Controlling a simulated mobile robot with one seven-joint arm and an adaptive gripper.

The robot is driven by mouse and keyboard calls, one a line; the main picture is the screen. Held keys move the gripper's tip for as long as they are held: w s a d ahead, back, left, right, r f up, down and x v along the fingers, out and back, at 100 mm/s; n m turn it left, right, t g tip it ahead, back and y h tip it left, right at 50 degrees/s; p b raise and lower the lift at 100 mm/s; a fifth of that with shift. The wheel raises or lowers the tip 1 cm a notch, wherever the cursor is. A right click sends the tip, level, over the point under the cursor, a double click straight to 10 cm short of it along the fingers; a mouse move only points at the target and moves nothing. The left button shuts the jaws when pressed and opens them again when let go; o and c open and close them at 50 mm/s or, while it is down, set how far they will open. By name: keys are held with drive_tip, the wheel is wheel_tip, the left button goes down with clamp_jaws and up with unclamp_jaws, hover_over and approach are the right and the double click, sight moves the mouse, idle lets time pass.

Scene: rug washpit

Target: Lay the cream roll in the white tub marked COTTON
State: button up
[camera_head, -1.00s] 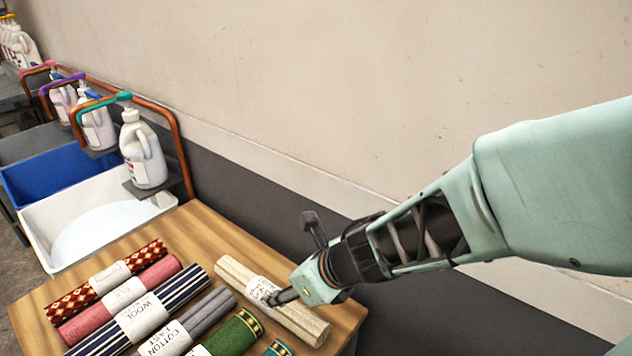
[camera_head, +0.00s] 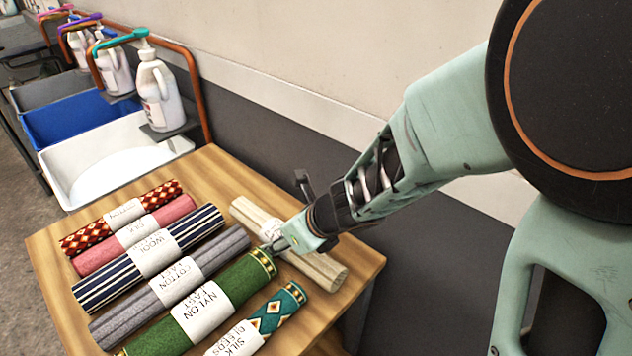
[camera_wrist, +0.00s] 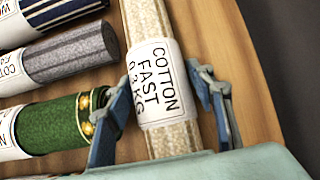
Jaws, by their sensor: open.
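The cream roll (camera_head: 321,269) lies on the wooden table near its right edge, apart from the other rolls. In the wrist view, the cream roll (camera_wrist: 148,35) has a white label reading COTTON FAST with a weight below. My gripper (camera_head: 273,246) is over the roll's label; in the wrist view its blue-grey fingers (camera_wrist: 164,100) are open, one on each side of the roll. I cannot tell whether they touch it. The white tub (camera_head: 112,150) stands beyond the table at the left, with pale liquid inside. No marking on it is readable.
Several labelled rolls lie side by side left of the cream roll; the green roll (camera_head: 232,290) is close to my left finger. A white pump jug (camera_head: 160,95) and a copper pipe stand behind the tub. A blue tub (camera_head: 70,118) is beyond. Bare tabletop (camera_head: 215,175) lies towards the tub.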

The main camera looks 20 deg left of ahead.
drive_tip(key=shift+c, duration=0.3)
drive_tip(key=c, duration=1.3)
